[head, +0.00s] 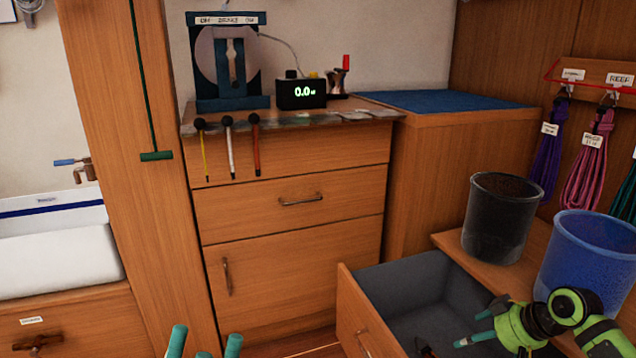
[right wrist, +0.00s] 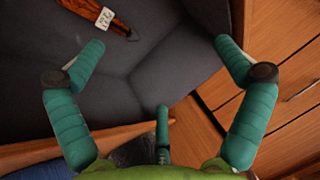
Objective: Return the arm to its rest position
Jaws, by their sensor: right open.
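My right gripper (head: 472,328) is over the open drawer at the lower right of the head view. In the right wrist view the gripper (right wrist: 160,62) has its teal fingers spread wide, with nothing between them. Below it is the grey drawer interior (head: 415,283). An orange and dark item with a white tag (right wrist: 92,12) lies in the drawer, apart from the fingers. My left gripper (head: 205,342) shows only teal fingertips at the bottom edge of the head view. They stand apart, with nothing visible between them; the rest is out of frame.
A black bin (head: 499,220) and a blue bin (head: 588,262) stand on the ledge beside the drawer. Coiled lines (head: 587,160) hang at the right. A tester (head: 228,62) and a display box (head: 302,93) stand on the cabinet. A white sink (head: 55,250) is at the left.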

